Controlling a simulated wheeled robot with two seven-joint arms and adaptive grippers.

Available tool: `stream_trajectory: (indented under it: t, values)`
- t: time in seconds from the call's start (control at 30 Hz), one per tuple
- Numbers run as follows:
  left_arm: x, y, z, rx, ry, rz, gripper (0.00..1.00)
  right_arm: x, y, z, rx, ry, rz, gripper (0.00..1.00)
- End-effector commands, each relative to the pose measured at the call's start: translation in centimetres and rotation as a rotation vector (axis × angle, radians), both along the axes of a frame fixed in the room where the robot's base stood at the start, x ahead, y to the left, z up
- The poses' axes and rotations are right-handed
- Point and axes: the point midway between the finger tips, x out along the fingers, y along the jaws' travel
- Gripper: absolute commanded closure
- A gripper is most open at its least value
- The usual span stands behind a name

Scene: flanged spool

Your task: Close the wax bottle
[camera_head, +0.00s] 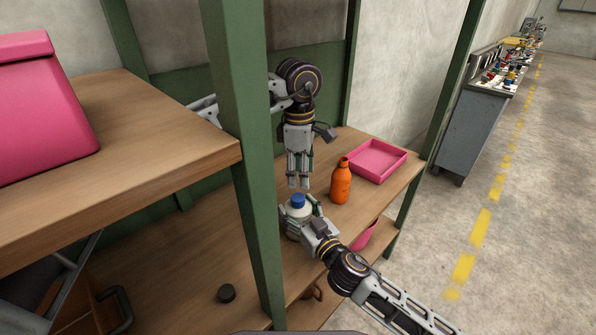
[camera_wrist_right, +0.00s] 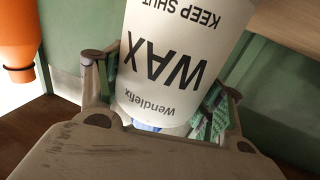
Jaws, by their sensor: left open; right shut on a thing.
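The wax bottle is white with "WAX" lettering (camera_wrist_right: 178,60), which reads upside down in the right wrist view. In the head view the white bottle (camera_head: 293,214) has a blue cap (camera_head: 298,201) at its top. My right gripper (camera_head: 299,209) is shut around the bottle; its fingers (camera_wrist_right: 160,95) lie on both sides of it in the wrist view. My left gripper (camera_head: 299,185) points down just above the blue cap, open and empty. How firmly the cap sits cannot be told, nor whether the bottle touches the shelf.
An orange bottle (camera_head: 341,182) stands to the right on the wooden shelf (camera_head: 190,262), in front of a pink tray (camera_head: 377,174). A small dark round thing (camera_head: 227,293) lies at the front left. A green post (camera_head: 243,120) and an upper shelf with a pink box (camera_head: 45,105) stand left.

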Motion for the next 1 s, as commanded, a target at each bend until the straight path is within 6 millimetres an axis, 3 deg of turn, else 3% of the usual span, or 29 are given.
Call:
stream_trajectory:
  t: [1.0]
  values:
    - [-0.03, 0.46, -0.01, 0.016, 0.019, 0.803, 0.49, 0.0, 0.01, 0.0, 0.0, 0.0, 0.0, 0.99]
